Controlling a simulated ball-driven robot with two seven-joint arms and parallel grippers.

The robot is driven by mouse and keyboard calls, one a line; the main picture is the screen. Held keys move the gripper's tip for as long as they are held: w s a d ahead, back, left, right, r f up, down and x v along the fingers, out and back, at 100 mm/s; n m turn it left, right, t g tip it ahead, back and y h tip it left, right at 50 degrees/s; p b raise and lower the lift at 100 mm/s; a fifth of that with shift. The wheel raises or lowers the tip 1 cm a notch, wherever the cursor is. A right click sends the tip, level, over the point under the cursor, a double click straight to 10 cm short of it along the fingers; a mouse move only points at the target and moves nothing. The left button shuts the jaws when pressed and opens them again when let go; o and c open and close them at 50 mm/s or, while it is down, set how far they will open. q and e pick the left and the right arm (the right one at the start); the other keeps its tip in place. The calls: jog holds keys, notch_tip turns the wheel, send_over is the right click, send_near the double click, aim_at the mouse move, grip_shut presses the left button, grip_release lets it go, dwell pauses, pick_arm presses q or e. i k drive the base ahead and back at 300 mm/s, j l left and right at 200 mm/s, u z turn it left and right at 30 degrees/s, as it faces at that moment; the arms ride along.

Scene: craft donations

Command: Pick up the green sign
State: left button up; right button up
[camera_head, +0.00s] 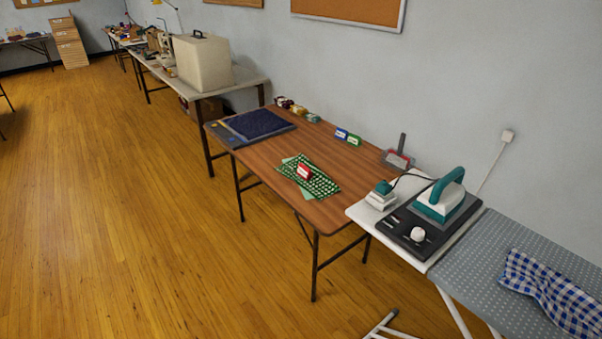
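A small green sign (354,140) stands near the back edge of the brown table (270,158), by the wall. A blue sign (341,134) stands just to its left, very close to it. A red sign (304,172) stands nearer the front, on a green patterned cloth (319,184). Neither of my grippers shows in the head view.
A dark blue mat (258,123) and several small coloured items (298,110) are on the table's left part. A grey-handled tool (399,155) is at its right end. An iron (440,199) stands on the ironing board at right. Open wooden floor (130,220) lies in front.

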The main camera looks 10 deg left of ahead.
aim_at(354, 140)
jog(key=j+z, duration=0.1)
jog(key=z, duration=0.3)
jog(key=j+z, duration=0.1)
jog(key=z, duration=0.3)
jog(key=i+j+z, duration=0.1)
jog(key=z, duration=0.3)
jog(key=j+z, duration=0.2)
jog(key=j, duration=0.2)
jog(key=k+j+z, duration=0.1)
jog(key=j+z, duration=0.15)
jog(key=j, duration=0.15)
jog(key=k+j+z, duration=0.2)
jog(key=j, duration=0.25)
jog(key=j+z, duration=0.2)
jog(key=j, duration=0.2)
jog(key=k+j+z, duration=0.25)
jog(key=i+j, duration=0.05)
jog(key=j, duration=0.05)
